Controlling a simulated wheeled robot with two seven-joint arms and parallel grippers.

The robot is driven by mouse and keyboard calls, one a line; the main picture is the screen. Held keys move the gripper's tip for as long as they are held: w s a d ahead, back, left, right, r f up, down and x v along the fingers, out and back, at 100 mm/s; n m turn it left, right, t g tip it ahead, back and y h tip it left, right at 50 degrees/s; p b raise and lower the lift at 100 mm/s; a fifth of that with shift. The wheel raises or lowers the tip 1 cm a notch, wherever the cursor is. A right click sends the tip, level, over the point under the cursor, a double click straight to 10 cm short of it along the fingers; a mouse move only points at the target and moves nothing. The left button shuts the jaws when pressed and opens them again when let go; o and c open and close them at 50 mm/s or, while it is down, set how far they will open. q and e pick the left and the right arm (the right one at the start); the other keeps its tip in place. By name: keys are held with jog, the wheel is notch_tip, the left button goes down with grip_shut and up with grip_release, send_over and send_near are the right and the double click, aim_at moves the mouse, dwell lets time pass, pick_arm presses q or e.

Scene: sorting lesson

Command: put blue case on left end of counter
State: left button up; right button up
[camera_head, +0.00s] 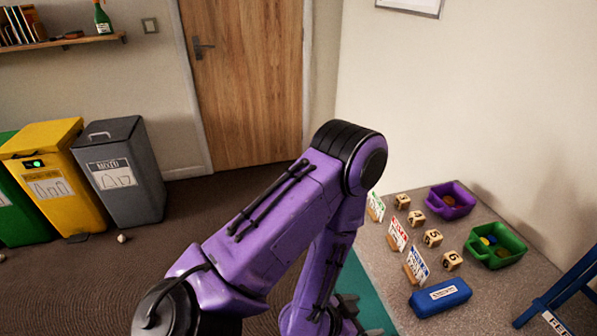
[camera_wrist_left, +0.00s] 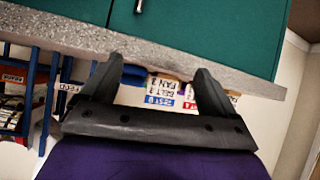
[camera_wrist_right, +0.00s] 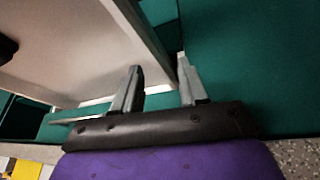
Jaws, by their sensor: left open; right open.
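The blue case (camera_head: 440,297), with a white label, lies on the speckled grey counter (camera_head: 395,293) near its front edge, in front of the green tray. My left arm bends over and down in the head view. My left gripper (camera_head: 347,306) is partly hidden low beside the counter's teal front, apart from the case. In the left wrist view the left gripper (camera_wrist_left: 158,68) is open and empty, with the counter edge beyond it. My right gripper (camera_wrist_right: 161,76) is open and empty in the right wrist view, facing teal and pale panels.
A purple tray (camera_head: 451,201) and a green tray (camera_head: 496,245) hold small discs. A blue frame (camera_head: 560,292) stands at the right. Bins (camera_head: 121,170) stand at the far left.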

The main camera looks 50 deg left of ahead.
pick_arm(q)
jog(key=s+a+f+n+g+y, duration=0.2)
jog(key=s+a+f+n+g, duration=0.1)
jog(key=s, duration=0.5)
jog(key=s+a+f+n+g+y, duration=0.3)
jog(key=s+a+f+n+g, duration=0.1)
jog(key=s+f, duration=0.4)
jog(key=shift+a+f+n+g+y, duration=0.3)
jog(key=shift+a+n, duration=0.3)
jog(key=shift+a, duration=0.55)
jog(key=shift+s, duration=0.1)
